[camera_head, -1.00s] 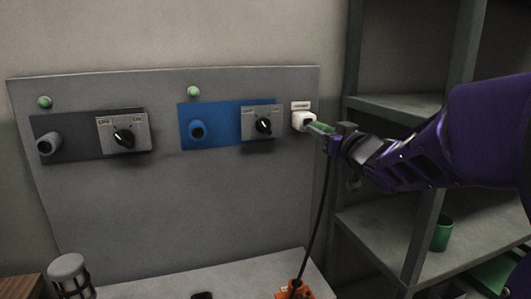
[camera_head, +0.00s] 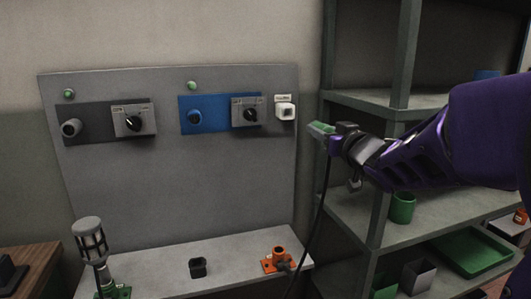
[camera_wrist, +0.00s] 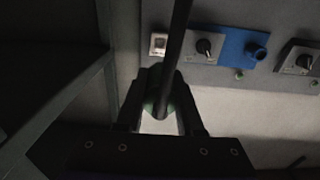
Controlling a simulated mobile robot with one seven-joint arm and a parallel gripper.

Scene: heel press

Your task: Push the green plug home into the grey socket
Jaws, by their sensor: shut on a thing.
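The green plug (camera_head: 320,128) is in my gripper (camera_head: 338,138), pointing left toward the panel. Its black cable hangs down from it. My gripper is shut on the plug; in the wrist view its fingers (camera_wrist: 161,112) flank the plug, mostly hidden behind the cable. A pale grey-white square socket (camera_head: 286,112) with a dark opening is at the panel's right edge. A gap shows between it and the plug in the head view. The wrist view also shows this socket (camera_wrist: 158,44). A round grey connector (camera_head: 71,128) sits on the dark plate at far left.
The grey panel (camera_head: 170,190) also carries a blue connector (camera_head: 194,117) and two rotary switches. Below, a bench (camera_head: 225,276) holds a caged lamp (camera_head: 90,240), a black cup and an orange fixture (camera_head: 279,258). Shelving with a green cup (camera_head: 402,208) stands right, beneath my arm.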

